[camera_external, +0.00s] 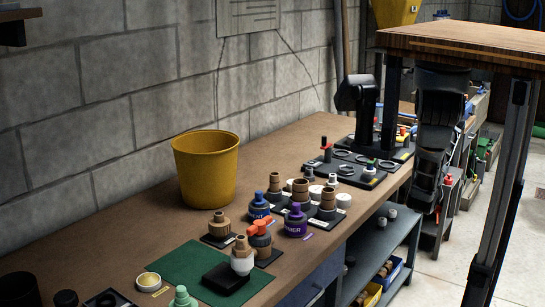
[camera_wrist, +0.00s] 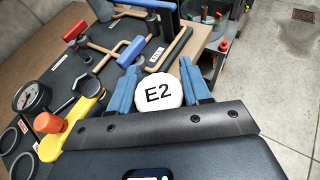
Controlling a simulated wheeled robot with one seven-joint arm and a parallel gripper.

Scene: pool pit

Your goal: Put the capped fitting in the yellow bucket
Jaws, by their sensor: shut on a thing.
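My gripper (camera_wrist: 160,84) has blue fingers, shut on both sides of a white round cap marked E2 (camera_wrist: 158,94) in the wrist view. The cap is the visible end of the held capped fitting; its body is hidden behind it. The yellow bucket (camera_external: 205,170) stands upright on the brown bench against the block wall in the external view, left of the middle. It is not seen in the wrist view. My gripper and the held fitting cannot be made out in the external view, where my dark arm is at the far right end of the bench.
A green mat (camera_external: 185,268), several bottles and brown fittings stand in front of the bucket. A black tray (camera_external: 345,172) lies farther along the bench. A gauge (camera_wrist: 32,97) and a yellow tool (camera_wrist: 82,108) are left of my gripper. A raised wooden tabletop (camera_external: 470,45) is at right.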

